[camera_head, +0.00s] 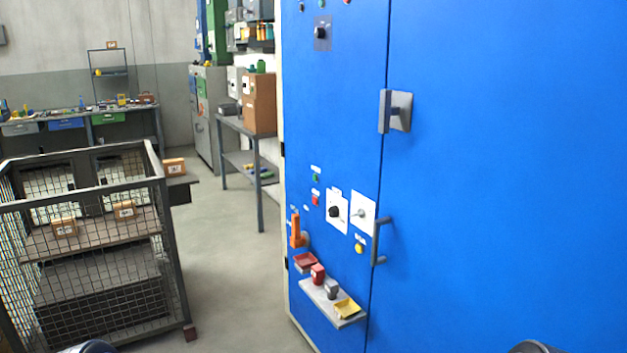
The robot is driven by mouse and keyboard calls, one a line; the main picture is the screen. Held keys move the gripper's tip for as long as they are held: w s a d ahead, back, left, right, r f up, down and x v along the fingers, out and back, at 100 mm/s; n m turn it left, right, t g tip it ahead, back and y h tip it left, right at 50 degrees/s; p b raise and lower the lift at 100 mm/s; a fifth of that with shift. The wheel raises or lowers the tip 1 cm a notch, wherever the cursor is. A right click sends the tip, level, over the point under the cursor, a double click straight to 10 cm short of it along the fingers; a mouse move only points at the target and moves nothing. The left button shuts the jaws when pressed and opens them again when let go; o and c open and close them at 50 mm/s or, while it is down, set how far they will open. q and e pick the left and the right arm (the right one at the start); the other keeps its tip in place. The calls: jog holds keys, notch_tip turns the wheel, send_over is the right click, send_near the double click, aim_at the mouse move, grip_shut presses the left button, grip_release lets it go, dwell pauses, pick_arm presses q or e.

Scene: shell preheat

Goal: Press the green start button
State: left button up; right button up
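A small green button (315,178) sits on the front of the tall blue cabinet (470,230), left of the door seam, with a small white label above it. A red button (315,197) is right below it. Another small green button (322,4) shows at the top edge of the same cabinet. Nothing touches or covers these buttons. Neither of my grippers shows; only dark rounded parts of my own arms show at the bottom edge, at left and right.
A dark rotary knob (334,212), a yellow button (359,248), an orange lever (296,231) and a door handle (380,241) are nearby. A small shelf (322,301) with coloured blocks juts out below. A wire mesh cage (160,210) stands left; the floor (235,270) between is clear.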

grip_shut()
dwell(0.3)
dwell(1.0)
